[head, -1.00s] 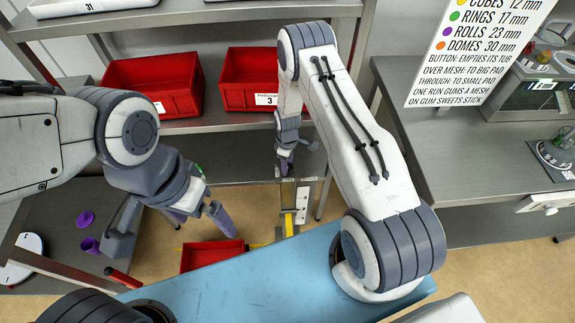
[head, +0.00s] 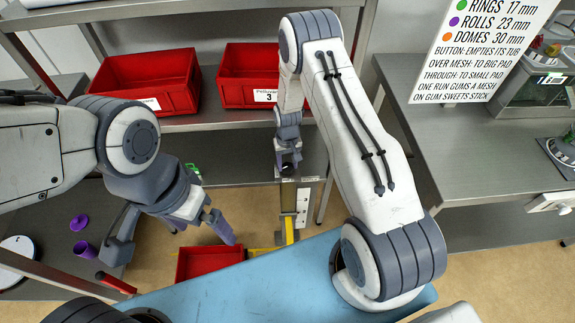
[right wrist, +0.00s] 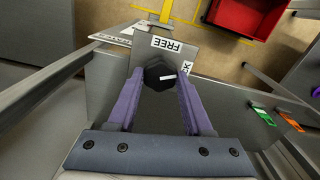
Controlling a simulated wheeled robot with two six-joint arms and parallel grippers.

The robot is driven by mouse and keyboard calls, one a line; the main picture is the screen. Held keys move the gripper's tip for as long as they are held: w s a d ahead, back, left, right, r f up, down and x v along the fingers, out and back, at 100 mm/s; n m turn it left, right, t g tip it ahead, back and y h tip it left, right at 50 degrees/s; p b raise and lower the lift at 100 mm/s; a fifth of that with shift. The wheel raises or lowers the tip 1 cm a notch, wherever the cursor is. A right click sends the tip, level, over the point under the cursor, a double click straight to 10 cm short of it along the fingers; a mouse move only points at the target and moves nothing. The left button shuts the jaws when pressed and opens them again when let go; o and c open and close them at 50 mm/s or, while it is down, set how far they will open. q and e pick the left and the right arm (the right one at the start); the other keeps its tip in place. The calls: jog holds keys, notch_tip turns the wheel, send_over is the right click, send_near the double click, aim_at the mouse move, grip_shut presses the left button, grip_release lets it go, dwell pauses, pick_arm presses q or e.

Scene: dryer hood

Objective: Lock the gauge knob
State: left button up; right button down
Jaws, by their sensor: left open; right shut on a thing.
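The gauge knob (right wrist: 158,73) is a dark, faceted knob with a white pointer mark, on a grey plate (right wrist: 137,60) in the right wrist view. A "FREE" label (right wrist: 167,44) lies just above it, and a second label (right wrist: 186,68), partly hidden, lies to its right. The white mark points right, toward the second label. My right gripper (right wrist: 160,75) has its two purple fingers shut on the knob from both sides. It also shows in the head view (head: 288,163), where it hides the knob. My left gripper (head: 172,240) is open and empty at the left.
A red tub (head: 210,262) stands low in front, beside a yellow post (head: 289,229). Two red bins (head: 150,82) sit on the shelf behind. A blue surface (head: 260,285) lies in front.

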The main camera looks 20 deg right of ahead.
aim_at(288, 166)
jog(key=m+b, duration=0.1)
jog(key=m, duration=0.3)
jog(key=shift+w+m, duration=0.1)
jog(key=shift+m, duration=0.3)
jog(key=shift+r, duration=0.1)
dwell(0.3)
jog(key=shift+c, duration=1.5)
grip_release()
jog(key=shift+d, duration=0.1)
notch_tip(288, 166, up, 10)
jog(key=shift+r+b, duration=0.2)
jog(key=shift+b, duration=0.25)
